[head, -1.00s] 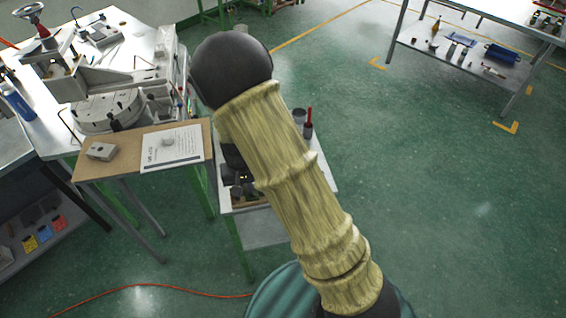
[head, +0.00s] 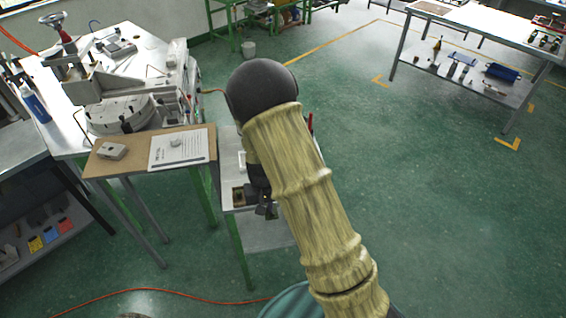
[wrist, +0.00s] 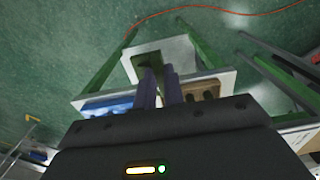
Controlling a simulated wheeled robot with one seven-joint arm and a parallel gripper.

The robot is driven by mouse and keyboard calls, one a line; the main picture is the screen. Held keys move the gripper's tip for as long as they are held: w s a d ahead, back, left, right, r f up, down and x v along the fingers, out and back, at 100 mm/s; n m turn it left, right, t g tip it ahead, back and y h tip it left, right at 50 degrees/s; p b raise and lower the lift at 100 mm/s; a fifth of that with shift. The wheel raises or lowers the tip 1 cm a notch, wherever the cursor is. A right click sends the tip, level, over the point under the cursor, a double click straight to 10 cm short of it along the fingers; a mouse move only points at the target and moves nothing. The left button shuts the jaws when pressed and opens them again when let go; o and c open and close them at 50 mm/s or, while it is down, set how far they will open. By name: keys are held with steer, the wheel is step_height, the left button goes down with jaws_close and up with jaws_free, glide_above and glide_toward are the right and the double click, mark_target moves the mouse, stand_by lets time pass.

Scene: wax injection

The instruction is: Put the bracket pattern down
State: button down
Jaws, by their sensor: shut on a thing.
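My gripper (head: 266,209) hangs over the right part of a small white-topped stand (head: 232,171), partly behind my arm in the head view. In the wrist view, my gripper (wrist: 160,88) has its two dark fingers close together. A small dark green piece (wrist: 151,66) shows at the fingertips, and I take it to be the bracket pattern. It is held, but its shape is mostly hidden by the fingers. I cannot tell whether it touches anything below.
In the wrist view, a blue tray (wrist: 108,106) lies left of the fingers and a brown block with dark hollows (wrist: 201,91) lies right. A brown board (head: 128,160) with a grey block (head: 112,151) and a paper sheet (head: 179,151) stands left of the stand. Open green floor lies right.

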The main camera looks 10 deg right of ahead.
steer(key=d+f+b, duration=0.2)
steer(key=d+f, duration=0.6)
steer(key=d, duration=0.1)
steer(key=shift+w+d+f, duration=0.15)
steer(key=shift+w+f, duration=0.2)
steer(key=shift+w, duration=0.05)
